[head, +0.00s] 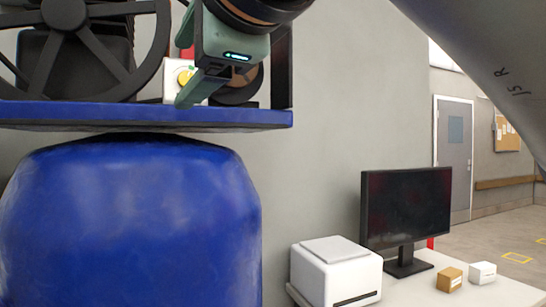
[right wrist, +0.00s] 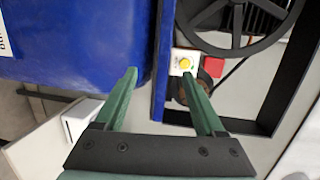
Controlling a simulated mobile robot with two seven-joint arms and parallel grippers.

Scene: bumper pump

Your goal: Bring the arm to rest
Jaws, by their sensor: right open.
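My right gripper (head: 181,73) is at the top of the head view, in front of the machine on the blue platform. Its green fingers are spread and empty; they also show in the right wrist view (right wrist: 160,75). A white control box with a yellow button (head: 185,77) sits behind the fingers and is partly hidden by them. In the right wrist view the yellow button (right wrist: 184,63) shows just beyond the right fingertip. I cannot tell whether the finger touches the box. My left gripper is not in view.
A blue tank (head: 130,220) stands under the platform edge (head: 150,116). A large black flywheel (head: 90,45) is left of the gripper. A red part (right wrist: 214,67) is beside the box. At lower right, a table holds a white printer (head: 335,272), a monitor (head: 405,207) and small boxes.

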